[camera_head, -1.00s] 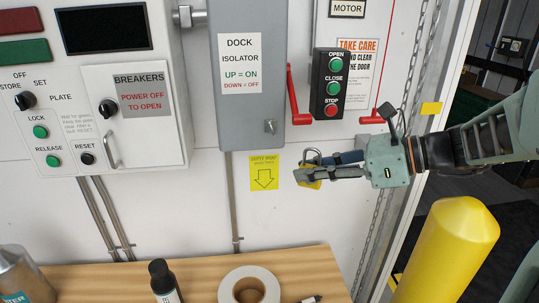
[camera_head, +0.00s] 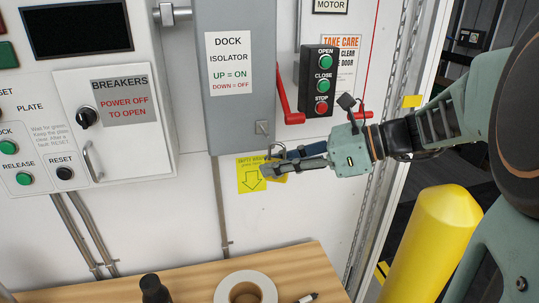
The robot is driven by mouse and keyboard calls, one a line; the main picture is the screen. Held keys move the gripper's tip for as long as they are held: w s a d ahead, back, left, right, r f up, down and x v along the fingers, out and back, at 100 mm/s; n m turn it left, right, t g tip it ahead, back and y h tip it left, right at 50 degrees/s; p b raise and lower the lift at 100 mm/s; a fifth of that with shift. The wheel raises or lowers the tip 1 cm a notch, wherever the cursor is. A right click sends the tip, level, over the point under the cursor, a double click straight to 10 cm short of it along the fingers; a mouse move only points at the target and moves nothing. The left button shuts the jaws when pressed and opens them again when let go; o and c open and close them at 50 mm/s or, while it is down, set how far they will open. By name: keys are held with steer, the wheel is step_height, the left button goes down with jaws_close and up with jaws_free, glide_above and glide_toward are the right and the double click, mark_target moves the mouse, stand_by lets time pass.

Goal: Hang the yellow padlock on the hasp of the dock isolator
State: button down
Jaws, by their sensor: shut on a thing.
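The yellow padlock is in my gripper (camera_head: 277,162), which is shut on it. The shackle shows above the fingertips, and a bit of the yellow body (camera_head: 280,179) shows below the lower finger; the rest is hidden by the fingers. The grey dock isolator box (camera_head: 238,120) is on the wall, with its small metal hasp (camera_head: 262,128) near the lower right corner. The padlock is just below and slightly right of the hasp in the picture. A gap shows between shackle and hasp; I cannot tell their depth difference. The isolator's red lever (camera_head: 285,95) points down.
The breaker cabinet (camera_head: 133,130) is at left. A wooden bench (camera_head: 200,285) with a tape roll (camera_head: 246,286) lies below. A yellow bollard (camera_head: 432,235) stands right.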

steer(key=shift+w+a+f, duration=0.2)
steer(key=shift+w+a, duration=0.1)
steer(key=shift+w, duration=1.15)
steer(key=shift+w+a+f, duration=0.25)
steer(key=shift+w, duration=1.15)
steer(key=shift+w+a+f, duration=0.2)
steer(key=shift+w+a, duration=0.1)
steer(key=shift+w, duration=1.15)
steer(key=c, duration=1.7)
jaws_free()
steer(key=shift+c, duration=0.2)
steer(key=shift+d, duration=0.1)
